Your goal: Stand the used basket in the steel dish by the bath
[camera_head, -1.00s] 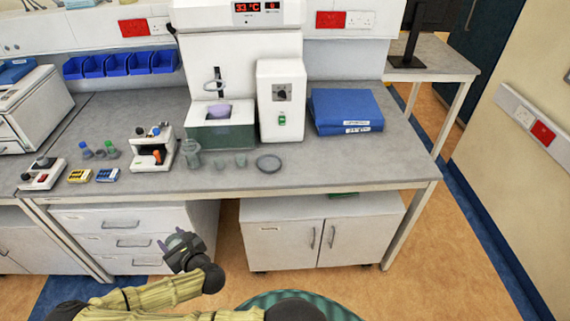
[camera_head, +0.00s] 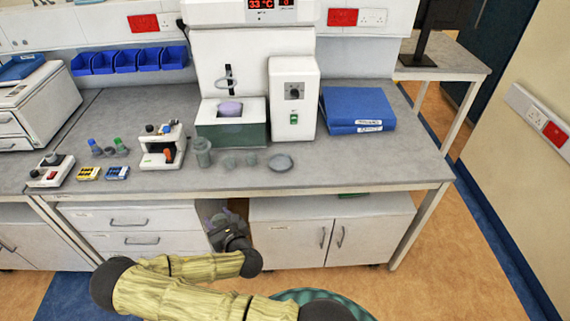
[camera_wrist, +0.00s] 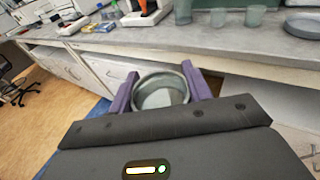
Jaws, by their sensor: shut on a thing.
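My gripper (camera_wrist: 160,82) has purple fingers shut on a round, open-topped grey basket (camera_wrist: 162,98) in the wrist view. In the head view my gripper (camera_head: 228,222) is in front of the bench, below its top, near the drawers; the basket is hard to make out there. The steel dish (camera_head: 281,162) is a flat grey round on the bench near the front edge, and it also shows at the right of the wrist view (camera_wrist: 304,27). The bath (camera_head: 232,134) stands behind the dish to the left, with a purple thing in its top.
Two small beakers (camera_head: 250,160) stand left of the dish, with a glass jar (camera_head: 202,153) beyond them. A white unit with a green switch (camera_head: 294,100) and blue binders (camera_head: 357,109) stand behind. The bench's front edge (camera_head: 330,189) lies between my gripper and the dish.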

